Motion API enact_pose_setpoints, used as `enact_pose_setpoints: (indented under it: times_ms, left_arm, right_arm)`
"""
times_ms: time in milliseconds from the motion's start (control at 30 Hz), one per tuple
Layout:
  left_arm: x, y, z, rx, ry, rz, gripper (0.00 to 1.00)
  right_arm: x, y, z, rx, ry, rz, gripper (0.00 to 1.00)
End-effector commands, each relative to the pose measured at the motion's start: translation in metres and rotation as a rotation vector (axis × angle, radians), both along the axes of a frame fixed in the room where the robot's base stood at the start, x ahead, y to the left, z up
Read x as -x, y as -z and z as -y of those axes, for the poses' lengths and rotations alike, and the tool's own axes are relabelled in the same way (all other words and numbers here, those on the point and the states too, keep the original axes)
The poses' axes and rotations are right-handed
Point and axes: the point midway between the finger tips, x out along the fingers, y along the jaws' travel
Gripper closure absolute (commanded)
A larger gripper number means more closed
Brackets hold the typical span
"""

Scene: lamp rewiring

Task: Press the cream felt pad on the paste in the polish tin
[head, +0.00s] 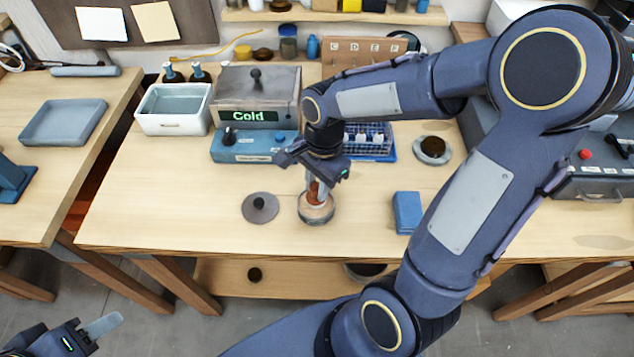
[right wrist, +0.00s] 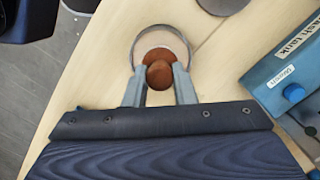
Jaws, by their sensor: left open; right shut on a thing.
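The round polish tin (head: 317,213) stands open near the front middle of the bench. It also shows in the right wrist view (right wrist: 163,29). My right gripper (head: 319,188) is above the tin, shut on the brown knob of the pad (right wrist: 158,73). The pad's brown round top lies over the tin's opening in the right wrist view. My left gripper (head: 90,330) is open and empty at the lower left, off the bench.
A grey lid (head: 260,207) with a dark knob lies left of the tin. A blue block (head: 407,212) is to the right. Behind stand a box marked Cold (head: 247,117), a blue rack (head: 370,140) and a white basin (head: 173,122). The bench's front left is clear.

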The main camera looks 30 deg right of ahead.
Motion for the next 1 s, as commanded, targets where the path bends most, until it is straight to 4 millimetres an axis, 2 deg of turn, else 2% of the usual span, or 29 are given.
enact_pose_setpoints:
  times_ms: [1000]
  left_arm:
    - [0.0, 0.01, 0.0, 0.0, 0.0, 0.0, 0.57]
  right_arm:
    - [0.0, 0.012, 0.0, 0.0, 0.0, 0.0, 0.93]
